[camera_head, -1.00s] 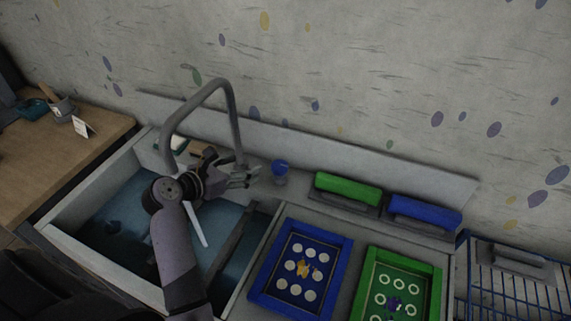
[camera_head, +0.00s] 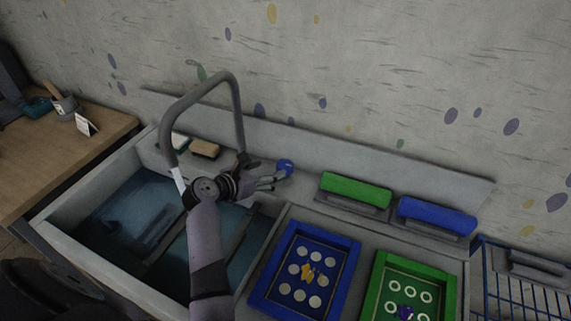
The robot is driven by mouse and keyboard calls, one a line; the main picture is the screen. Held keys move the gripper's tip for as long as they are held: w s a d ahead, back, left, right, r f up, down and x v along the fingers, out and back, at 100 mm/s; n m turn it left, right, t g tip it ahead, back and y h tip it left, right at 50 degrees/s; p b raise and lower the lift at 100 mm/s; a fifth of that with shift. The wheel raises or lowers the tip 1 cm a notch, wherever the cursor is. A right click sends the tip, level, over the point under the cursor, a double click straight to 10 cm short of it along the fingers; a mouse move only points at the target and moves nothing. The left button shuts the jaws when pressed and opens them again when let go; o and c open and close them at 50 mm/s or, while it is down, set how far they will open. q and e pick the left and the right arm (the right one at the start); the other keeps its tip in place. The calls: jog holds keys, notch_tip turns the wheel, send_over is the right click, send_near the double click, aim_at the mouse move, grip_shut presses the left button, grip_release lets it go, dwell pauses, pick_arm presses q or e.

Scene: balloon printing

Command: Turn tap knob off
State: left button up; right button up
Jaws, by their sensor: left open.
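The grey tap (camera_head: 236,110) arches over the sink from its back edge. A pale stream (camera_head: 178,180) shows below its spout, partly hidden by my arm. The blue tap knob (camera_head: 286,165) stands on the counter just right of the tap's base; its lower part is partly hidden by my fingers. My left gripper (camera_head: 277,180) is open, its fingertips at the knob's lower left side. I cannot tell whether they touch it. My right gripper is not in view.
The sink (camera_head: 130,205) holds bluish water. A sponge (camera_head: 205,149) lies behind it. A blue-framed tray (camera_head: 345,262) and a green-framed tray (camera_head: 447,290) lie to the right, with green (camera_head: 356,189) and blue (camera_head: 437,215) blocks behind them.

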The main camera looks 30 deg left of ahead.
aim_at(283, 165)
pick_arm(q)
jog(key=x, duration=0.9)
jog(key=shift+w+f, duration=0.1)
jog(key=shift+w, duration=0.1)
jog(key=shift+c, duration=0.3)
jog(key=c, duration=1.1)
